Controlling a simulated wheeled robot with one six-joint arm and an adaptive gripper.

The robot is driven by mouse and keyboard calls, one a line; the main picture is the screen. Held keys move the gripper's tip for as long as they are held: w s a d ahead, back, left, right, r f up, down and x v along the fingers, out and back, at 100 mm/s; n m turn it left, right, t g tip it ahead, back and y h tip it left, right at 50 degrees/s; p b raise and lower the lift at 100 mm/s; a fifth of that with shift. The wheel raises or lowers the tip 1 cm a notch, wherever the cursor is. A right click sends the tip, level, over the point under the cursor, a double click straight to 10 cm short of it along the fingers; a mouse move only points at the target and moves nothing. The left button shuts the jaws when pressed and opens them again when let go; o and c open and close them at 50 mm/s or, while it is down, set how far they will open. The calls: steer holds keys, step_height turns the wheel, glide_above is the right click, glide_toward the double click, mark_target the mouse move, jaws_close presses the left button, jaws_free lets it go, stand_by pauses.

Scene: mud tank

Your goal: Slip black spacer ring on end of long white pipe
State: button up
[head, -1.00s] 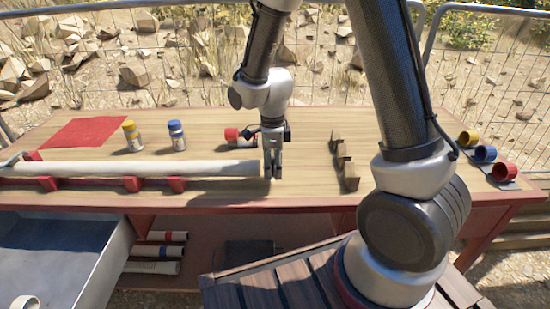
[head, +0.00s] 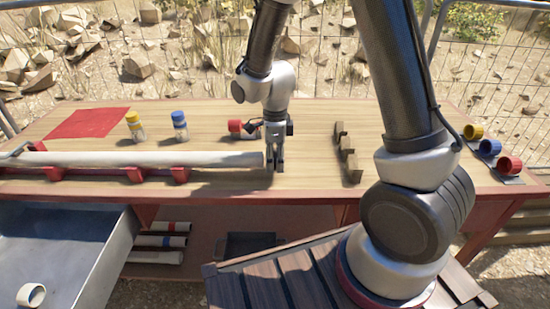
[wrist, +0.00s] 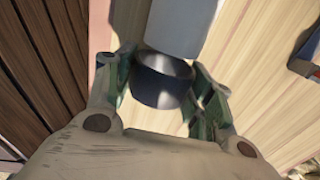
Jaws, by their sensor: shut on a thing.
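The long white pipe (head: 150,159) lies level on red cradles along the front of the table in the head view. My gripper (head: 275,166) is at the pipe's right end. In the wrist view my gripper (wrist: 162,95) is shut on the black spacer ring (wrist: 160,88), with a finger on either side of it. The pipe's end (wrist: 185,25) shows just beyond the ring and overlaps its far rim in the picture. I cannot tell whether the ring is around the pipe or only against its end. The ring is hidden by my fingers in the head view.
Red cradles (head: 180,174) hold the pipe. A yellow-capped bottle (head: 135,126) and a blue-capped bottle (head: 180,126) stand behind it. An open drawer (head: 95,275) juts out at front left.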

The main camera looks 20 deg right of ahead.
mark_target(241, 154)
steer(key=shift+a, duration=0.1)
stand_by(0.3)
steer(key=shift+w+a, duration=0.5)
steer(key=shift+a, duration=1.05)
steer(key=shift+w+a, duration=0.5)
steer(key=shift+a, duration=1)
steer(key=shift+w+a, duration=0.5)
steer(key=shift+a, duration=1.05)
steer(key=o, duration=0.9)
steer(key=shift+r, duration=0.1)
